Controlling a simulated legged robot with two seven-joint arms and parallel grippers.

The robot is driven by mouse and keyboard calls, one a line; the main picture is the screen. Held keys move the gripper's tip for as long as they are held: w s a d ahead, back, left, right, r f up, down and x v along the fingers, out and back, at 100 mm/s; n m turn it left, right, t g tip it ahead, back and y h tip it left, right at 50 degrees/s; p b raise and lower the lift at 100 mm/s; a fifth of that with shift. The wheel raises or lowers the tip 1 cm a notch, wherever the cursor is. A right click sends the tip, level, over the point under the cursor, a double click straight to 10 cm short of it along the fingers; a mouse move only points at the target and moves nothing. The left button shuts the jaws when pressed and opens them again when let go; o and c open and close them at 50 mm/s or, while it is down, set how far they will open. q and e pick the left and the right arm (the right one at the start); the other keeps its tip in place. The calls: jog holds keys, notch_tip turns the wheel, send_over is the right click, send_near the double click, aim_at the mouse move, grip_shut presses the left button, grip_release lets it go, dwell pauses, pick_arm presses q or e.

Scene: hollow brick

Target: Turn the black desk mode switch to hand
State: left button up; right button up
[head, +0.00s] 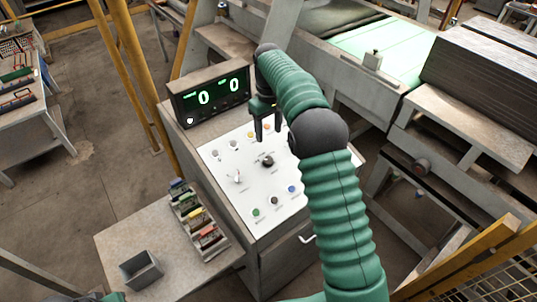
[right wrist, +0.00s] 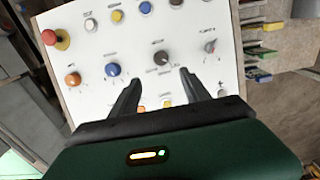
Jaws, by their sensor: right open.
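The black desk mode switch (head: 267,160) is a round dark knob in the middle of the white sloped control panel (head: 222,160). In the right wrist view the knob (right wrist: 161,58) lies just beyond the gap between the fingertips. My right gripper (head: 267,138) points down over the upper part of the panel, apart from the knob. Its two dark fingers are spread in the right wrist view (right wrist: 160,75), with nothing between them. The knob's labels are too small to read.
A red-pointer switch (head: 237,177) sits left of the knob. Coloured buttons, including a blue one (right wrist: 113,69), surround it. A red emergency button (right wrist: 50,37) is at the panel edge. A display reading zeros (head: 210,97) stands behind. A side table (head: 190,270) holds a grey bin (head: 141,269).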

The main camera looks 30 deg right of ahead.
aim_at(268, 159)
notch_tip(268, 159, down, 12)
jog(key=p, duration=0.3)
jog(key=shift+a+r, duration=0.1)
jog(key=shift+r, duration=0.05)
jog(key=shift+f, duration=0.6)
jog(key=shift+w, duration=0.1)
grip_shut()
